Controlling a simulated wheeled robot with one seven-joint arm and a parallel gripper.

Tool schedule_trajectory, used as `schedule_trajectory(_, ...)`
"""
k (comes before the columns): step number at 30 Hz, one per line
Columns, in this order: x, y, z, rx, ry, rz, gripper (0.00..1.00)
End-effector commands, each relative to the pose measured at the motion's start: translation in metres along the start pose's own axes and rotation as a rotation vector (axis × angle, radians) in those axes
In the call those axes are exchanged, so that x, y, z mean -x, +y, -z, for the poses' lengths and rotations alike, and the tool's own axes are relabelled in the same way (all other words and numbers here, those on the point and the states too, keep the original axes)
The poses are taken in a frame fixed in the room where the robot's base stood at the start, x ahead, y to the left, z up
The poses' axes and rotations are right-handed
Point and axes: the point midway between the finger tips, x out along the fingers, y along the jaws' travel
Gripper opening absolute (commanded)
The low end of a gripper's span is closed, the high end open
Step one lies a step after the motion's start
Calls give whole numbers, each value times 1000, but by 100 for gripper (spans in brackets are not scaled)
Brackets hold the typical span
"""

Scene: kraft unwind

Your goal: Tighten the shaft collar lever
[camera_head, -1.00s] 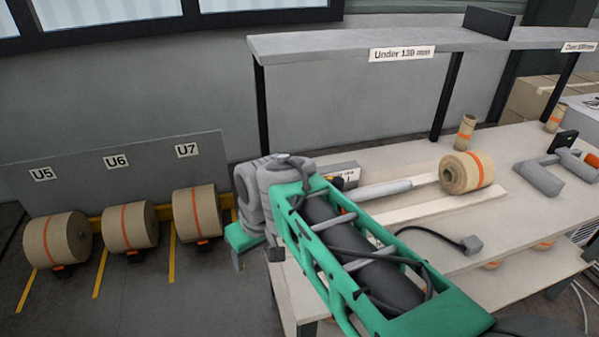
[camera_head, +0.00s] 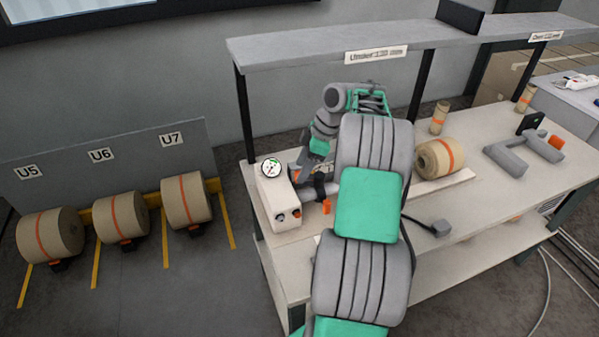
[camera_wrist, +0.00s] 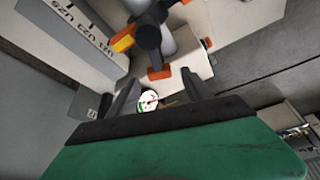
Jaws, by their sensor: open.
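In the wrist view a dark shaft collar (camera_wrist: 147,36) sits on a grey shaft (camera_wrist: 162,44), with an orange lever-like piece (camera_wrist: 123,42) at its left. A second orange piece (camera_wrist: 160,74) shows just below the collar; I cannot tell which is the lever. My gripper (camera_wrist: 160,88) is open and empty, its dark fingers apart below the collar and the orange pieces. In the head view my arm hides most of the shaft, and my gripper (camera_head: 312,185) is beside the white unit (camera_head: 283,208) with a round gauge (camera_head: 271,168). Contact cannot be made out.
A kraft roll (camera_head: 440,158) lies on the bench (camera_head: 470,215) right of my arm. A shelf (camera_head: 300,47) overhangs the back. Rolls (camera_head: 120,220) stand on the floor at left.

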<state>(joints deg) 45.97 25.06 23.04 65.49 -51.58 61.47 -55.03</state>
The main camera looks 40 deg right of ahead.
Motion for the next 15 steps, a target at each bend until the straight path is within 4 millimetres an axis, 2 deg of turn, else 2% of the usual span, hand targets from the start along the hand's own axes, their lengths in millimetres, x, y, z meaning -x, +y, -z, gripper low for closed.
schedule_trajectory(5,-19,0,0,-2,0,-1,58)
schedule_trajectory(12,-21,0,0,-2,0,-2,58)
schedule_trajectory(15,-21,0,0,-2,0,-2,51)
